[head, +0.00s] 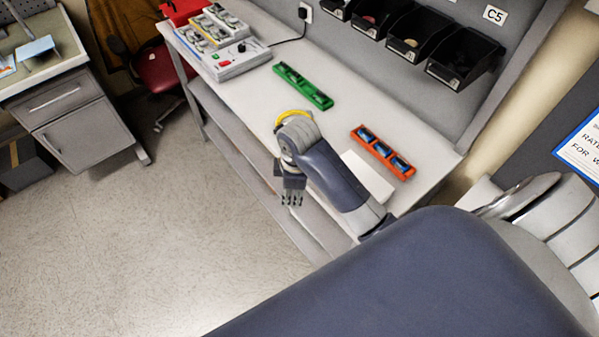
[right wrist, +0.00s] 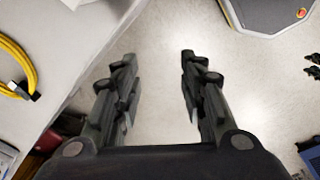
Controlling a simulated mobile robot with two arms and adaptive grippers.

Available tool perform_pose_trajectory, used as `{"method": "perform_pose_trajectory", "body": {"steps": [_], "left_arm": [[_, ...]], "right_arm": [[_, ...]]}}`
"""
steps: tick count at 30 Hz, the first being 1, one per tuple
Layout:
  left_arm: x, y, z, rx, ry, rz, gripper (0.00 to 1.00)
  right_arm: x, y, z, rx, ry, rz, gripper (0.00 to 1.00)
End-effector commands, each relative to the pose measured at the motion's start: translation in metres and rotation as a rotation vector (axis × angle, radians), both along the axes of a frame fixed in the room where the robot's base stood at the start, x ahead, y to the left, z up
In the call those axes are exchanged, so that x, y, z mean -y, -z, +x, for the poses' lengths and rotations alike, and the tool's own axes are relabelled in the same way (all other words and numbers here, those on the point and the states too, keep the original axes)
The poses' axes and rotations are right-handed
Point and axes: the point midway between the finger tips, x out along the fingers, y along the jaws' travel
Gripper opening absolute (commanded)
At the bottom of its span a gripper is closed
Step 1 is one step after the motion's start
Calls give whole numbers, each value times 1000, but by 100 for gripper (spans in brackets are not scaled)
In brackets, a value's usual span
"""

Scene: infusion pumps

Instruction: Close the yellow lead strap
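The yellow lead (head: 292,114) lies coiled on the workbench, mostly hidden behind my right wrist in the head view. In the right wrist view a curved part of the yellow lead (right wrist: 20,65) shows at the left edge, with a dark and silver connector end. I cannot make out its strap or whether it is closed. My right gripper (head: 291,198) points down in front of the bench's front edge, apart from the lead. In the right wrist view the right gripper (right wrist: 158,70) is open and empty above the floor. My left gripper cannot be clearly made out.
The bench (head: 245,105) also holds a green tray (head: 303,87), an orange tray (head: 383,152) with blue items, and a grey device (head: 237,60). Black bins (head: 425,45) hang on the wall behind. The floor (head: 150,240) in front is clear.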

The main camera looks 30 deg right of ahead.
Motion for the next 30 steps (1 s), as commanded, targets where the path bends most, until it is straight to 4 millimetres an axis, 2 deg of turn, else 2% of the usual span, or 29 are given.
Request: {"method": "perform_pose_trajectory", "body": {"steps": [3, 10, 15, 30], "left_arm": [[0, 0, 0, 0, 0, 0, 38], [0, 0, 0, 0, 0, 0, 38], [0, 0, 0, 0, 0, 0, 38], [0, 0, 0, 0, 0, 0, 38]], "right_arm": [[-4, 6, -19, 15, 71, 14, 38], [-7, 10, -41, 37, 169, 33, 38], [-8, 11, -46, 42, 195, 39, 38], [-8, 11, -46, 44, 195, 39, 38]]}}
